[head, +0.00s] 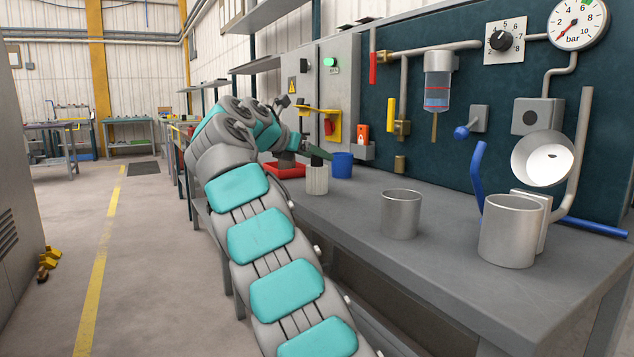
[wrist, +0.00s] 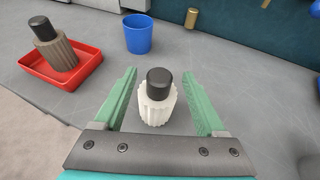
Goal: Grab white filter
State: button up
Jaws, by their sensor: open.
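The white filter (wrist: 157,109) is a ribbed white cylinder with a black cap. It stands upright on the grey bench and shows between my gripper's two green fingers in the wrist view. In the head view the white filter (head: 317,180) stands near the bench's front edge, its top partly hidden by my gripper. My gripper (wrist: 158,100) is open, with one finger on each side of the filter and a visible gap to both. In the head view my gripper (head: 318,155) is small and partly hidden by my arm.
A red tray (wrist: 88,76) holding a brown filter (wrist: 55,50) with a black cap is to the left. A blue cup (wrist: 138,35) stands behind the white filter. Two metal cups (head: 401,214) (head: 511,232) stand farther right. A blue-green panel with gauges and pipes backs the bench.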

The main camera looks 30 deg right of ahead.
jog(key=shift+w+d+f, duration=0.2)
jog(key=shift+d+f, duration=0.05)
jog(key=shift+d, duration=0.4)
grip_shut()
dwell(0.5)
